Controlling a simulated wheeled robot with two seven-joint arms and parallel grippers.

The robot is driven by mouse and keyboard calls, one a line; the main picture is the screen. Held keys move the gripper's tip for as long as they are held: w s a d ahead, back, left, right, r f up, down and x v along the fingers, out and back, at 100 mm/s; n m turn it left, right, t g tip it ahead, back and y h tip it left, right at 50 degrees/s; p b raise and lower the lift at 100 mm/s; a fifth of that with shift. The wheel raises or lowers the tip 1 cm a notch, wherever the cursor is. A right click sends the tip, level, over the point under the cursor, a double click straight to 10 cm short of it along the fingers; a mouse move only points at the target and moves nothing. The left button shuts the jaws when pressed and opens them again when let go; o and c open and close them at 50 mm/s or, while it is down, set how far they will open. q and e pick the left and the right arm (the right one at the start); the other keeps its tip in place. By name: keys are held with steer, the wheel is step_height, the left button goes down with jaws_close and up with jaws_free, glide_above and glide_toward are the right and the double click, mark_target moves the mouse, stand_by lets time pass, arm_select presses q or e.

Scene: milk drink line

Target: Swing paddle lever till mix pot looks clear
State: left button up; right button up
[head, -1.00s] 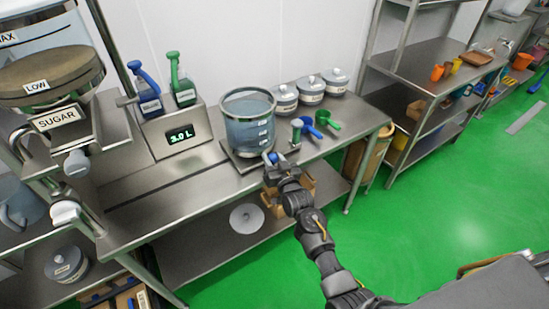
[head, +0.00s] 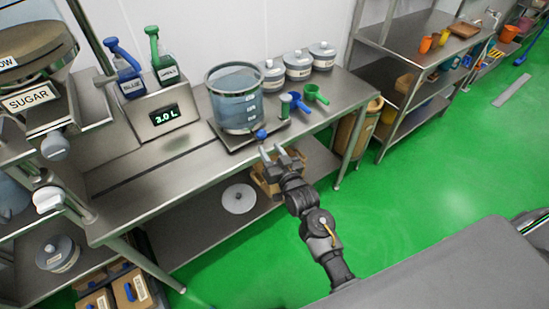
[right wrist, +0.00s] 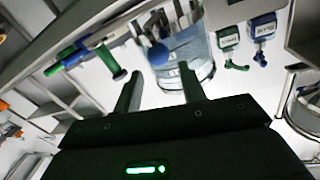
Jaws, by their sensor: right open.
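The mix pot (head: 236,92) is a clear vessel with pale blue-grey contents and white level labels. It stands upright on a metal base on the steel table. I cannot tell whether anything is unmixed inside. A blue ball knob (head: 261,134), seemingly the paddle lever's end, sits at the base's front right. My right gripper (head: 272,149) is open and empty, just in front of the knob. In the right wrist view, the knob (right wrist: 159,54) lies beyond and between the open fingertips (right wrist: 157,80), with the pot (right wrist: 197,45) behind it. My left gripper is out of view.
A display reading 3.0 L (head: 164,114) stands left of the pot, with blue (head: 129,84) and green (head: 166,70) dispensers behind. Lidded jars (head: 298,66) and blue and green scoops (head: 314,94) are to the right. The table front left of the pot is clear.

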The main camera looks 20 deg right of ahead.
steer(key=shift+s+d, duration=0.1)
steer(key=shift+s, duration=1.2)
steer(key=s+f+n+g, duration=0.1)
steer(key=s+f+g, duration=0.3)
steer(key=f, duration=0.8)
steer(key=s+a+f+g, duration=0.15)
steer(key=s+f, duration=0.45)
steer(key=f, duration=0.6)
steer(key=s+f+n+g, duration=0.1)
steer(key=s+f+g, duration=0.35)
steer(key=f, duration=0.75)
steer(key=s+d+f+g, duration=0.2)
steer(key=s+f, duration=0.3)
steer(key=s, duration=0.6)
steer(key=s+d+f+n+g+h, duration=0.1)
steer(key=s+d+f, duration=0.3)
steer(key=s, duration=0.8)
steer(key=s+d+f+g, duration=0.3)
steer(key=s+f, duration=0.3)
steer(key=s, duration=0.5)
steer(key=shift+s+d+n+g+h, duration=0.3)
steer(key=shift+s+d+g, duration=0.1)
steer(key=shift+g, duration=0.1)
steer(key=shift+w, duration=0.1)
